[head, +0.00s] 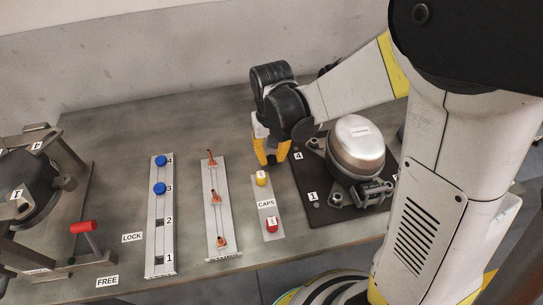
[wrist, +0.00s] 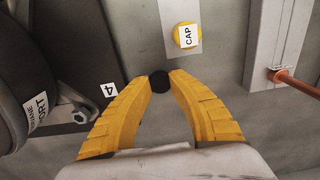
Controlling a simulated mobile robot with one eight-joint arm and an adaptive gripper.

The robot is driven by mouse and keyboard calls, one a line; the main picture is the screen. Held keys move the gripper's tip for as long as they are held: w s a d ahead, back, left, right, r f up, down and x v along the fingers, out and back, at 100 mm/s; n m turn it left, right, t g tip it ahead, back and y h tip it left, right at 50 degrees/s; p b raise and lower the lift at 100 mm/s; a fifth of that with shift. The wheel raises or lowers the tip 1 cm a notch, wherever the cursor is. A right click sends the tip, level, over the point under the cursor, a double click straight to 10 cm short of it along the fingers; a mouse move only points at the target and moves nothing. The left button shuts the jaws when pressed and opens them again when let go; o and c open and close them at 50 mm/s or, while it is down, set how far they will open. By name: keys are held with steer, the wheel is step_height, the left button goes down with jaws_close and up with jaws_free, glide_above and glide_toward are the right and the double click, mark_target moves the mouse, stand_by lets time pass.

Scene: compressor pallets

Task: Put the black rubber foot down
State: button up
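My gripper (head: 270,158) has yellow fingers and hangs over the table between the caps strip and the compressor's dark plate. In the wrist view its fingertips (wrist: 159,80) close on a small round black piece, the black rubber foot (wrist: 160,82). The compressor (head: 357,148) stands on a dark plate (head: 320,208) with corner labels 1 and 4 visible.
A red-handled lever (head: 83,227) stands farther left.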

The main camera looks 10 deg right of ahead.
mark_target(271, 159)
steer(key=shift+o, duration=1.3)
step_height(271, 159, up, 12)
steer(key=p, duration=0.5)
steer(key=s+d+r+t, duration=0.7)
steer(key=s+d+r, duration=0.1)
steer(key=s, duration=0.2)
steer(key=shift+s+d+r, duration=0.15)
steer(key=shift+s, duration=0.15)
